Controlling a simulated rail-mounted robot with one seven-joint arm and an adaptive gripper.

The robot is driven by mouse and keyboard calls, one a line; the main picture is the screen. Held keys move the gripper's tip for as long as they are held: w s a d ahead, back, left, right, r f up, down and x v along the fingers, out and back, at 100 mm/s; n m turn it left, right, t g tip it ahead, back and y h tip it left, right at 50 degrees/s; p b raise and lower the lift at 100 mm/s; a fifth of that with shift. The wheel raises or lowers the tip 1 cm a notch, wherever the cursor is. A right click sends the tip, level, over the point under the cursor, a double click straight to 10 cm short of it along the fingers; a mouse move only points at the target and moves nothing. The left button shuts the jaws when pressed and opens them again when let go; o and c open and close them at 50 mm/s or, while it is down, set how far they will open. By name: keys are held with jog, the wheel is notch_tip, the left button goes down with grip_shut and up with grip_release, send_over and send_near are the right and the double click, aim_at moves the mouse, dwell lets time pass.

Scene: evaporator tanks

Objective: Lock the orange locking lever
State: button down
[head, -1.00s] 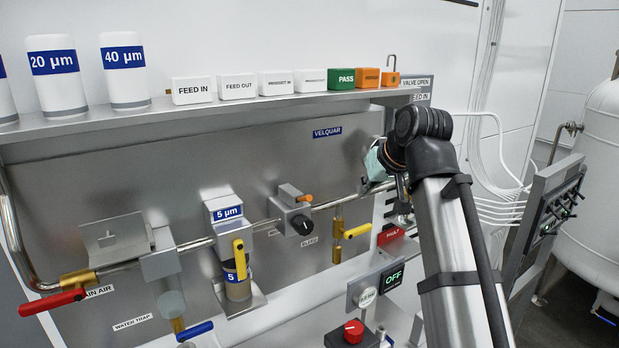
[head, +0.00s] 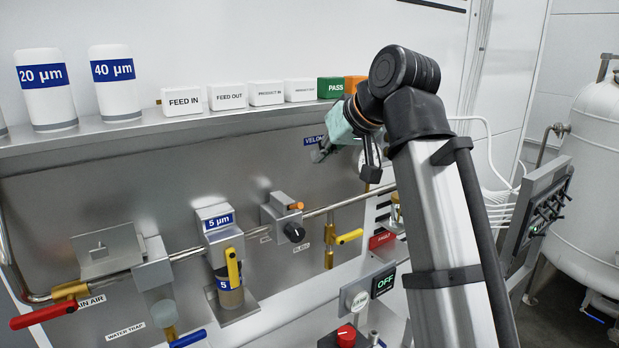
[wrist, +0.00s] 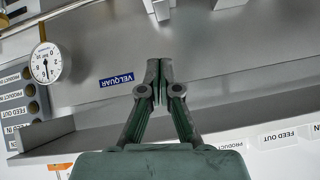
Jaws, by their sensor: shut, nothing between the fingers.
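The small orange locking lever (head: 296,206) sticks out to the right from the grey block with a black knob (head: 294,232), on the pipe in the middle of the head view. I cannot make it out in the wrist view. My gripper (head: 317,156) is above and slightly right of the lever in the head view, clear of it, in front of the back plate just below the shelf. In the wrist view its two grey fingers (wrist: 159,72) are together at the tips with nothing between them.
The shelf edge (head: 150,125) with labelled blocks runs just above my gripper. Left along the pipe is the 5 µm filter (head: 217,222) with a yellow handle; right and lower is a yellow valve handle (head: 349,236). A round gauge (wrist: 47,62) shows in the wrist view.

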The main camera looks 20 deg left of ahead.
jog(key=shift+b+x, duration=1.45)
jog(key=shift+b, duration=0.35)
jog(key=p, duration=0.3)
send_over(295, 206)
jog(key=w, duration=0.2)
notch_tip(295, 206, down, 5)
jog(key=shift+s+d+f+p, duration=0.35)
jog(key=shift+s+f+p, duration=0.05)
jog(key=shift+f, duration=0.2)
jog(key=shift+s+d+f+p, duration=0.3)
jog(key=shift+s+f+p, duration=0.1)
jog(key=shift+f, duration=0.6)
jog(key=shift+f, duration=0.1)
